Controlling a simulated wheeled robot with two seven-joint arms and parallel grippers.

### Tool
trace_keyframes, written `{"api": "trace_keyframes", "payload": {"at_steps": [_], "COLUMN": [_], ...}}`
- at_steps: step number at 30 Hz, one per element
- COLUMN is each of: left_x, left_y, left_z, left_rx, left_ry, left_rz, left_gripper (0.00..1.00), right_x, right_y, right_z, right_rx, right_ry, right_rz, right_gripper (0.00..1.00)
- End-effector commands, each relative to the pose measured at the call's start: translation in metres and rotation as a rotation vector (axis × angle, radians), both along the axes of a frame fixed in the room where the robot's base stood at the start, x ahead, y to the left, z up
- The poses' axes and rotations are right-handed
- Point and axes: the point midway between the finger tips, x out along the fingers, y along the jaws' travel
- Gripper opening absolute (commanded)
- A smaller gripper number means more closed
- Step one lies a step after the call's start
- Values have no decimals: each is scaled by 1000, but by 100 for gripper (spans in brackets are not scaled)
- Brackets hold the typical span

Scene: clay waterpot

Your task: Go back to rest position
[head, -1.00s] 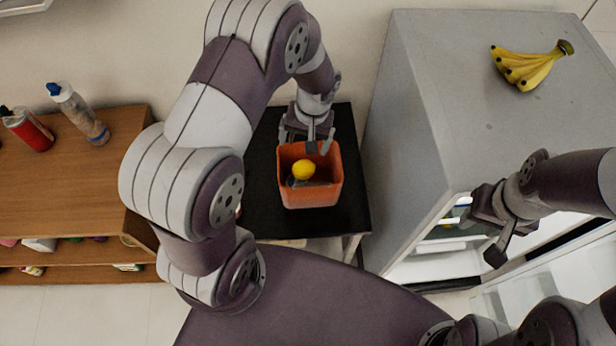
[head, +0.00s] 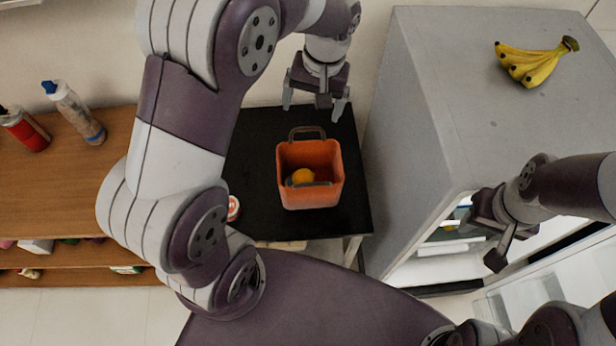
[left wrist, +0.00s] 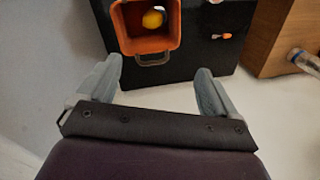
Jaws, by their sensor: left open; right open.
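My left gripper (head: 315,103) is open and empty. In the head view it hangs beyond the far edge of the orange pot, apart from it. Its two fingers also show in the left wrist view (left wrist: 158,85). The orange pot (head: 311,197) stands upright on a black table (head: 255,180), with a yellow fruit (head: 303,176) inside. The pot also shows in the left wrist view (left wrist: 143,42), handle toward my gripper. My right gripper (head: 482,245) is open and empty in front of the grey fridge-like cabinet, at the right.
A grey cabinet (head: 420,130) with bananas (head: 537,63) on top stands right of the table, its lower front open. A wooden shelf (head: 60,190) at left holds a red bottle (head: 25,128) and a clear bottle (head: 75,110). A small orange-and-white item (head: 233,208) lies on the table.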

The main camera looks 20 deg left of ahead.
Motion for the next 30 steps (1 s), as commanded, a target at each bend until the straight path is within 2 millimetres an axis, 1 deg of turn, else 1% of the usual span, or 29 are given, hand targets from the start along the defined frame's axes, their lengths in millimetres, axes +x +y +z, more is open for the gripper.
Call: {"api": "trace_keyframes", "payload": {"at_steps": [11,13,14,16,19,20,21,24,25,27,28,30], "left_x": [0,5,4,-10,-41,-51,-65,-97,-105,-118,-118,-116], "left_y": [0,-2,-4,-8,-9,-8,-6,-2,0,3,4,5], "left_z": [-1,-1,-8,-22,-50,-57,-67,-86,-90,-98,-99,-96], "left_rx": [0,-9,-21,-53,-96,-106,-116,-131,-134,-137,-135,-135], "left_ry": [0,-22,-29,-44,-77,-88,-98,-117,-118,-114,-122,-126], "left_rz": [-1,-43,-77,-149,-225,-239,-252,-253,-246,-224,-218,-213], "left_gripper": [92,92,92,92,92,92,92,92,92,92,92,92], "right_x": [0,0,0,0,0,0,0,0,0,0,0,0], "right_y": [0,0,0,0,0,0,0,0,0,0,0,0], "right_z": [0,0,0,-3,-20,-25,-32,-47,-50,-59,-62,-60], "right_rx": [0,0,0,0,0,0,0,0,0,0,0,0], "right_ry": [0,0,0,0,0,0,1,1,1,0,1,1], "right_rz": [0,0,0,0,0,0,0,0,0,0,0,0], "right_gripper": [43,43,43,43,43,43,43,43,43,43,43,43]}}
